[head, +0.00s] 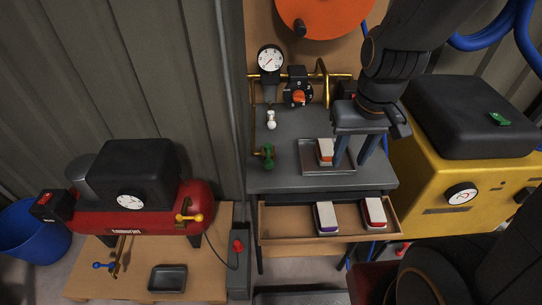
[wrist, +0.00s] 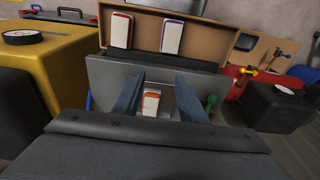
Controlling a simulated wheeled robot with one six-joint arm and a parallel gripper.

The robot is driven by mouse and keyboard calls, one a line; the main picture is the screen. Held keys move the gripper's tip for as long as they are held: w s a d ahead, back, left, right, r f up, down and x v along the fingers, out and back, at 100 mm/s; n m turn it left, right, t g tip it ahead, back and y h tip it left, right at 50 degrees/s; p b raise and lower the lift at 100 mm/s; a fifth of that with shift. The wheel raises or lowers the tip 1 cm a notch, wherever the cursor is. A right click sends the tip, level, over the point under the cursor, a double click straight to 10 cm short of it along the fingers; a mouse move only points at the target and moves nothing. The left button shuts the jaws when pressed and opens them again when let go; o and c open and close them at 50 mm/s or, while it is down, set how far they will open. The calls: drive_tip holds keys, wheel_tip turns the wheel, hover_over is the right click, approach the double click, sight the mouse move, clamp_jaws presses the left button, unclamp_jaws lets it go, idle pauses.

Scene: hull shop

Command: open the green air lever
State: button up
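The green lever (head: 267,155) is on a brass fitting at the left front edge of the grey bench top (head: 285,180). In the wrist view the green lever (wrist: 211,103) shows in part, just right of the right finger. My gripper (head: 351,163) is over the small grey tray (head: 312,170) at the bench's front right, well to the right of the green lever. Its two fingers are spread with nothing held between them. A white block with an orange end (head: 325,150) sits in the tray, beside the left finger; it also shows between the fingers in the wrist view (wrist: 151,103).
A white lever (head: 271,120) stands behind the green one, below a gauge (head: 270,59) and an orange knob (head: 299,97). An open drawer (head: 275,243) with two blocks juts out below. A red compressor (head: 140,222) stands left, a yellow machine (head: 440,185) right.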

drive_tip(key=shift+w+a+f+n, duration=0.1)
drive_tip(key=shift+w+a+n, duration=0.1)
drive_tip(key=shift+w+n, duration=0.4)
drive_tip(key=c, duration=0.7)
drive_tip(key=w+a+n+y, duration=0.1)
drive_tip(key=w+a+n, duration=0.1)
drive_tip(key=n, duration=0.2)
drive_tip(key=w+a+n+y+b, duration=0.1)
drive_tip(key=w+a+n, duration=0.1)
drive_tip(key=n, duration=0.2)
drive_tip(key=w+a+n+y, duration=0.1)
drive_tip(key=w+a+n, duration=0.1)
drive_tip(key=n, duration=0.2)
drive_tip(key=shift+w+f+g+b, duration=0.35)
drive_tip(key=shift+w+f+g, duration=0.05)
clamp_jaws()
drive_tip(key=shift+w+a+n, duration=0.6)
drive_tip(key=shift+w+n, duration=0.05)
drive_tip(key=shift+n, duration=0.55)
